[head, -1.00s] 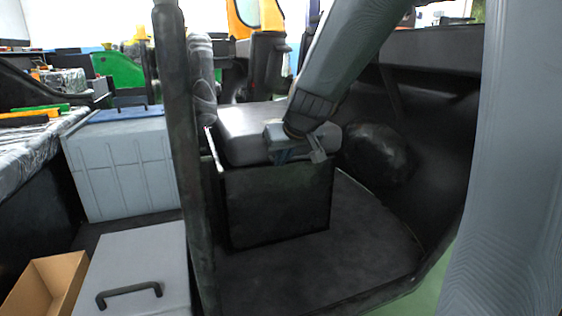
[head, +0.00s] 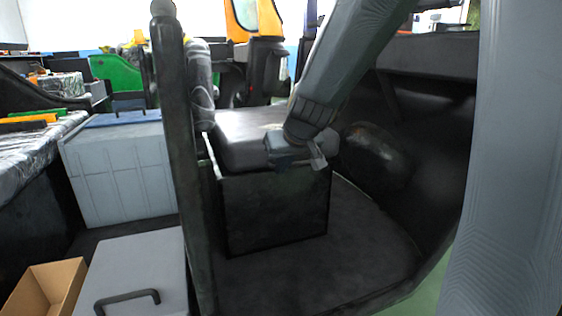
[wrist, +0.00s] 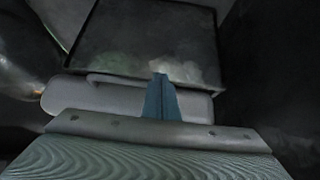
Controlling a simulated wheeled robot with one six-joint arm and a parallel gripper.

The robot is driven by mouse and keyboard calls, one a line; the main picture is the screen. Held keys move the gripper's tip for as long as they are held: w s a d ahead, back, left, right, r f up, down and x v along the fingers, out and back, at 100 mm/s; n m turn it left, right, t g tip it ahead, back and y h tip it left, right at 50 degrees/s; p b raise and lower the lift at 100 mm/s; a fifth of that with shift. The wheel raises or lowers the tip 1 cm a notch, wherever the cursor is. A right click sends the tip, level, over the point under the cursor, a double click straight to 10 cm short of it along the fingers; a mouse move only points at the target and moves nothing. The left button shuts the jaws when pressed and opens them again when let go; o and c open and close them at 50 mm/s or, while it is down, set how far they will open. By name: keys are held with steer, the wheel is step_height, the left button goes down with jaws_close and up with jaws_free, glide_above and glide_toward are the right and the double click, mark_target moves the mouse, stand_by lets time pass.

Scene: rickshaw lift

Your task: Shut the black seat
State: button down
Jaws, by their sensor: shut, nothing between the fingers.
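The black seat (head: 235,143) is a thick dark cushion, its top shining grey, on top of a black box (head: 275,212) inside the vehicle. It lies roughly flat over the box; I cannot tell whether a gap is left under it. My gripper (head: 284,160) is at the seat's front right edge, near the box's top rim. It is shut and empty; whether it touches the seat is unclear. In the wrist view its blue fingers (wrist: 161,100) are together, pointing toward a dark panel (wrist: 145,35). My arm hides the seat's right part.
A black post (head: 178,150) stands just left of the seat. A dark rounded bulge (head: 375,155) is to its right. Dark floor (head: 320,270) lies open in front. Grey cases (head: 118,170) and a cardboard box (head: 45,285) are at left.

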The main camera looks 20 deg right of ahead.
steer(key=s+r+p, duration=0.2)
steer(key=s+r, duration=0.3)
steer(key=s, duration=0.5)
steer(key=s+a+f+g, duration=0.2)
steer(key=s+f+g, duration=0.1)
steer(key=s+f, duration=0.4)
steer(key=s+a+f+g, duration=0.2)
steer(key=s+a+f, duration=0.15)
steer(key=f, duration=0.65)
steer(key=s+a+r+n+g+y, duration=0.1)
steer(key=s+a+r+n+g, duration=0.15)
steer(key=s+a+r, duration=0.45)
steer(key=s+a+r+n+g+y, duration=0.1)
steer(key=s+a+r+n, duration=0.15)
steer(key=s+a, duration=0.8)
steer(key=d+r+m+p, duration=0.1)
steer(key=d+r+p, duration=0.5)
steer(key=p, duration=0.5)
steer(key=w+d+r+m+h+p, duration=0.1)
steer(key=d+r+m+p, duration=0.1)
steer(key=d+r+p, duration=0.4)
steer(key=d+r+m+h+p, duration=0.1)
steer(key=d+r+p, duration=0.5)
steer(key=r+p, duration=0.7)
steer(key=shift+w+d+r+m+p, duration=0.25)
steer(key=shift+m+p, duration=0.35)
steer(key=shift+p, duration=1.9)
steer(key=shift+t, duration=0.25)
